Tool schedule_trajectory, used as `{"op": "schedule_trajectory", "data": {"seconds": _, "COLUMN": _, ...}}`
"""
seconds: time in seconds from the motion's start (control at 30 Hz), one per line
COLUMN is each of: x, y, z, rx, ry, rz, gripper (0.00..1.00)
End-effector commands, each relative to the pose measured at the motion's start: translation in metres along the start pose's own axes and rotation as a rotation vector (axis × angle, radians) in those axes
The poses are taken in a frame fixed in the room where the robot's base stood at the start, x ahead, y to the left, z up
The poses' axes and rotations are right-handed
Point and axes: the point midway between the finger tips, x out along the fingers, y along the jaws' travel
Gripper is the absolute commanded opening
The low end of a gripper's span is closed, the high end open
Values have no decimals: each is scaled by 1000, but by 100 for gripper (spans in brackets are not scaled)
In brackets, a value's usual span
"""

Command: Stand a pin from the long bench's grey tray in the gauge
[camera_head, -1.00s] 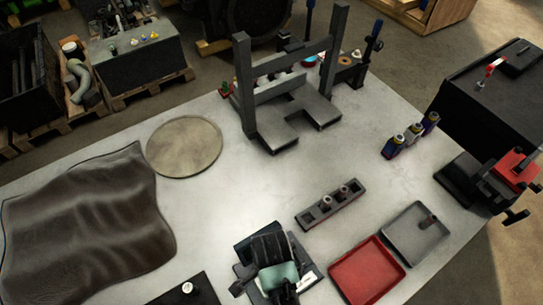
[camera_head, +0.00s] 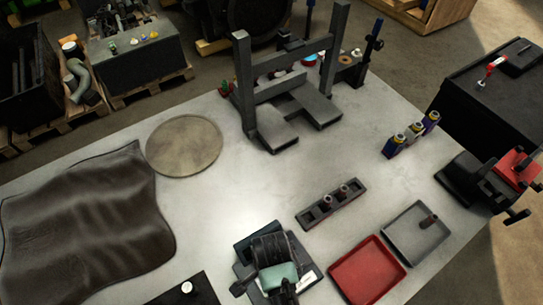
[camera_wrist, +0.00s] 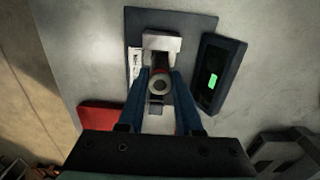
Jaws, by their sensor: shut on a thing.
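My gripper (camera_wrist: 160,76) shows in the wrist view with its two blue fingers shut on a pin (camera_wrist: 161,84), seen end-on as a round, pale ring with a dark centre. Beyond the pin is the gauge, with a dark base plate (camera_wrist: 190,22), a pale block (camera_wrist: 162,42) and a readout box (camera_wrist: 219,73) lit green. I cannot tell whether the pin touches the gauge. In the head view my arm covers most of the gauge, and the held pin is hidden. The grey tray (camera_head: 403,247) stands at the right of the long bench with one pin (camera_head: 428,221) in it.
A red tray (camera_head: 367,271) lies beside the grey tray. A dark socketed block (camera_head: 316,215) holding two pins lies behind it. A press frame (camera_head: 243,85), a round disc (camera_head: 184,146) and a dark cloth (camera_head: 85,225) are further off. The bench middle is clear.

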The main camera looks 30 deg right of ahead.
Motion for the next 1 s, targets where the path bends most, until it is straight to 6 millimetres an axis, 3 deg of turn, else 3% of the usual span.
{"op": "schedule_trajectory", "data": {"seconds": 1.0, "x": 12, "y": 0, "z": 0, "rx": 0, "ry": 0, "rz": -1, "gripper": 0}}
